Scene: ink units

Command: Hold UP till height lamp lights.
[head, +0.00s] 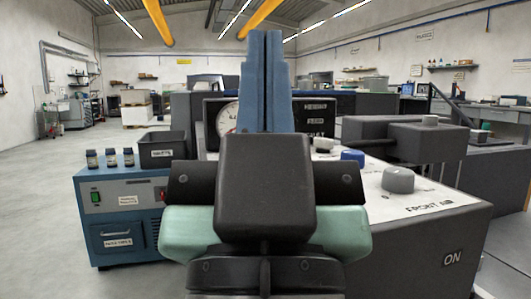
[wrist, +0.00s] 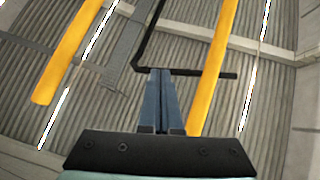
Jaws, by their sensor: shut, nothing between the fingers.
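My gripper (head: 265,75) stands upright in the middle of the head view, its two blue fingers together and nothing between them. In the wrist view my gripper (wrist: 160,100) points up at the ceiling, also with its fingers together. A grey machine panel (head: 450,200) lies behind and right of it, with a grey knob (head: 398,179), a blue knob (head: 352,155) and a pale knob (head: 323,144). Lettering reads "FRONT AIR" and "ON". I cannot make out an UP button or a height lamp; my gripper and arm hide part of the machine.
A round dial (head: 228,118) shows partly behind my gripper. A blue cabinet (head: 125,215) at left carries small bottles (head: 111,157) and a black bin (head: 163,150). A dark grey block (head: 428,138) sits at the panel's back right. The floor (head: 40,220) at far left is clear.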

